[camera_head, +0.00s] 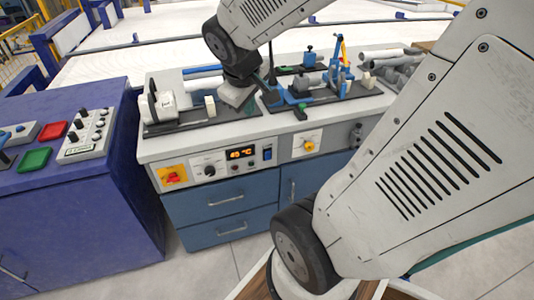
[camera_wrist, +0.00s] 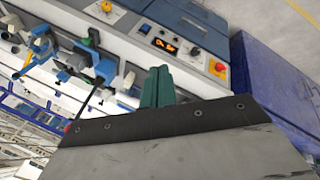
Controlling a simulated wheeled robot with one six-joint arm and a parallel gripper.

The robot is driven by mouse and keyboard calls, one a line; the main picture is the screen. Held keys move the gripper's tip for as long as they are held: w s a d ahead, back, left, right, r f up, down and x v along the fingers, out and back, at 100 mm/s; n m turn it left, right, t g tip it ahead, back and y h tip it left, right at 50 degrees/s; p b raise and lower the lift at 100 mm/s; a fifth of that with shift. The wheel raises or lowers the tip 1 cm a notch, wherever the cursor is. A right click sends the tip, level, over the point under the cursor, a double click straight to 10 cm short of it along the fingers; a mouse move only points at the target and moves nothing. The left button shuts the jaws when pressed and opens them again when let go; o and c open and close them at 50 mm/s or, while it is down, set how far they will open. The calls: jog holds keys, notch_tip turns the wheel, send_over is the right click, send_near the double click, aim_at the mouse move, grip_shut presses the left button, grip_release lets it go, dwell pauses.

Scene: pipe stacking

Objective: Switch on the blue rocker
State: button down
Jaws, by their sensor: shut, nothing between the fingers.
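The blue rocker (camera_head: 267,154) is a small upright switch on the front panel of the grey-topped bench, just right of the orange-digit display (camera_head: 241,154). In the wrist view the rocker (camera_wrist: 145,29) shows small near the top, beside the display (camera_wrist: 164,45). Which way it is tipped is too small to tell. My gripper (camera_wrist: 157,86) has its green fingers shut together and empty. In the wrist view they sit below the panel in the picture, apart from the rocker. In the head view my wrist hangs over the bench top, behind the front panel.
The panel also has a black knob (camera_head: 209,170), a red knob on a yellow plate (camera_head: 173,176) and a yellow knob (camera_head: 309,146). A white machine (camera_head: 158,105) and blue clamps (camera_head: 300,84) stand on the bench. A purple cabinet (camera_head: 70,215) stands left.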

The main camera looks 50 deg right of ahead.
jog(key=w+d+f+n+t, duration=0.1)
jog(key=w+d+f+n, duration=0.1)
jog(key=d+f, duration=0.5)
jog(key=w+d+f+n+t, duration=0.1)
jog(key=w+d+f+n, duration=0.3)
jog(key=d, duration=0.6)
jog(key=s+f+n+t+y, duration=0.1)
jog(key=s+f+y, duration=0.1)
jog(key=f, duration=0.6)
jog(key=s+d+f+n+t+y, duration=0.1)
jog(key=s+f+n+t+y, duration=0.1)
jog(key=s+f, duration=0.3)
notch_tip(320, 180, down, 4)
jog(key=shift+d+r+y, duration=0.1)
jog(key=shift+d+y, duration=0.15)
jog(key=shift+y, duration=0.45)
send_near(271, 154)
jog(key=shift+w+a+f, duration=0.55)
jog(key=shift+w+f, duration=0.2)
jog(key=shift+f, duration=0.1)
jog(key=shift+w+a+f, duration=0.55)
jog(key=shift+w+f, duration=0.2)
jog(key=shift+f, duration=0.15)
jog(key=shift+w+a+f, duration=0.55)
jog(key=shift+w+f, duration=0.2)
jog(key=shift+f, duration=0.1)
